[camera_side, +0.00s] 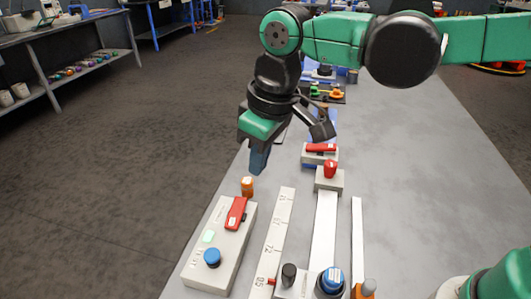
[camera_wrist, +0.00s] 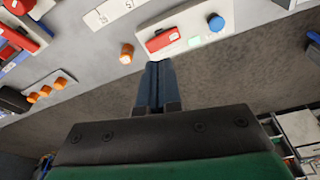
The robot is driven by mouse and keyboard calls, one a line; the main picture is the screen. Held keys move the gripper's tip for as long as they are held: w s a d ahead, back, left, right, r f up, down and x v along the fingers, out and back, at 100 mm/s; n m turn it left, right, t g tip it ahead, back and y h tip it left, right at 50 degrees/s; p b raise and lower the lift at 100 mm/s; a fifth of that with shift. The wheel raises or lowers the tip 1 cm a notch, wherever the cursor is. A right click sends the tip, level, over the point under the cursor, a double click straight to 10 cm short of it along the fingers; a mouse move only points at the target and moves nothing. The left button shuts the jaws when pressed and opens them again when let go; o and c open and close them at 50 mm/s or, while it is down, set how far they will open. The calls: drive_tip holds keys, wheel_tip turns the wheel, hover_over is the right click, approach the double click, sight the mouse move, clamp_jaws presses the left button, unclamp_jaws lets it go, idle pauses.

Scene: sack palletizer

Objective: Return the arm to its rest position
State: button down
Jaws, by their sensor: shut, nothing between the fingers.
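My gripper (camera_side: 259,159) hangs from my green and black arm above the left edge of the grey table (camera_side: 410,170). Its blue-grey fingers are shut together with nothing between them. In the wrist view the fingers (camera_wrist: 157,72) point toward a white control box (camera_wrist: 190,28). That box also shows in the side view (camera_side: 228,262), in front of and below the gripper. It carries a red switch (camera_side: 236,213), a pale green lit button (camera_side: 208,236) and a blue button (camera_side: 212,257). The fingers are apart from all of these.
An orange cylinder (camera_side: 247,187) stands just behind the control box. White slotted rails (camera_side: 322,235) with a red knob (camera_side: 330,169) and a blue knob (camera_side: 332,281) run along the table. Red-handled parts (camera_side: 320,148) lie behind. The table's right side is clear.

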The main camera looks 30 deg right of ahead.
drive_tip(key=s+d+f+m+t, duration=0.1)
drive_tip(key=s+d+m+t, duration=0.1)
drive_tip(key=d, duration=0.6)
drive_tip(key=s+d+f+m+t+h, duration=0.1)
drive_tip(key=s+d+m+t, duration=0.1)
drive_tip(key=d, duration=0.7)
drive_tip(key=shift+s+f+m+t, duration=0.25)
drive_tip(key=shift+m+t, duration=0.25)
drive_tip(key=shift+m, duration=0.6)
